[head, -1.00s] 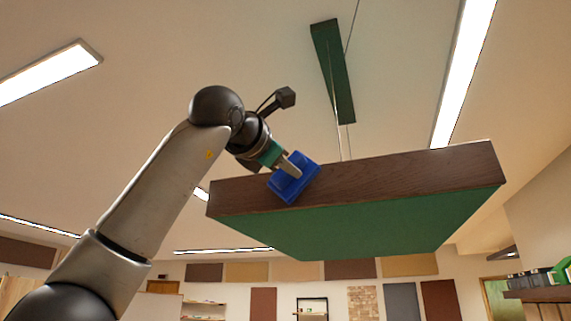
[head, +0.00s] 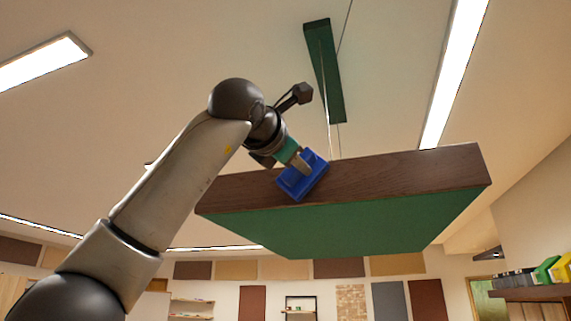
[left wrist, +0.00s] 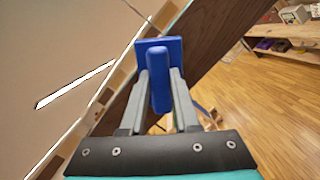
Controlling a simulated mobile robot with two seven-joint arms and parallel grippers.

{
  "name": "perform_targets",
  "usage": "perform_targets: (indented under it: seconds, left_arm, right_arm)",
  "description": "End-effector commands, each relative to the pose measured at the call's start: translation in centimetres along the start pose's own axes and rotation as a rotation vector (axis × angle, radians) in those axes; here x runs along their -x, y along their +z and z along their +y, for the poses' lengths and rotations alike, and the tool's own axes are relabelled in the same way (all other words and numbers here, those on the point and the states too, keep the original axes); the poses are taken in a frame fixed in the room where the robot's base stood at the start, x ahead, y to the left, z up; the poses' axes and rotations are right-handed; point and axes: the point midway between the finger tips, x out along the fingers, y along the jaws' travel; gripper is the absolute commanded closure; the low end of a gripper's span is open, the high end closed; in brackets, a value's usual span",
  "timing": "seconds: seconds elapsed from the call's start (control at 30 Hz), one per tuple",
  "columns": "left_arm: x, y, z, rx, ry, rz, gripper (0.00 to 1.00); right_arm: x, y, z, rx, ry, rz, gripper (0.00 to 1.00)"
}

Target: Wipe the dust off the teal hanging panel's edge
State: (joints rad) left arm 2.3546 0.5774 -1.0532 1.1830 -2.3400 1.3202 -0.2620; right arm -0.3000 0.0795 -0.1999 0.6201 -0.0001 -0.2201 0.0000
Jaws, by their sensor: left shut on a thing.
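The hanging panel (head: 400,178) has a brown wood-grain edge and a green-teal underside (head: 370,225). It hangs from thin cords below the ceiling. My left gripper (head: 300,163) is shut on a blue wiping block (head: 304,180). The block is tilted and lies against, or very close to, the panel's near edge, left of its middle. In the left wrist view the two fingers hold the blue block (left wrist: 158,65) by its narrow grip, with the brown edge (left wrist: 215,40) right behind it. I cannot make out dust on the edge. My right gripper is not in view.
A long green beam (head: 324,75) hangs higher, behind the panel. Ceiling lights (head: 452,75) run above. A shelf (head: 540,293) with boxes stands at the far right. The air under the panel and to its left is free, apart from my left arm.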

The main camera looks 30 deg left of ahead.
Motion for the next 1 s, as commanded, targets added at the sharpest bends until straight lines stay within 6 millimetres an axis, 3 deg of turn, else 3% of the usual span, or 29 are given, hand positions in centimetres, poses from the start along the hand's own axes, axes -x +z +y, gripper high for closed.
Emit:
perform_targets:
  seconds: [0.27, 0.7, 1.0]
  left_arm:
    - [-0.3, -0.2, 0.1, 0.002, 0.002, 0.002, 1.0]
    - [-0.2, -2.8, 2.6, 0.004, 0.002, 0.004, 1.0]
    - [-0.2, -3.0, 2.8, 0.001, 0.002, 0.005, 1.0]
  right_arm:
    - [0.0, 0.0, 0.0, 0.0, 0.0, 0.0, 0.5]
    - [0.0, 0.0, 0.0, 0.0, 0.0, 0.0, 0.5]
    - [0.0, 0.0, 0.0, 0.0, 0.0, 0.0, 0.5]
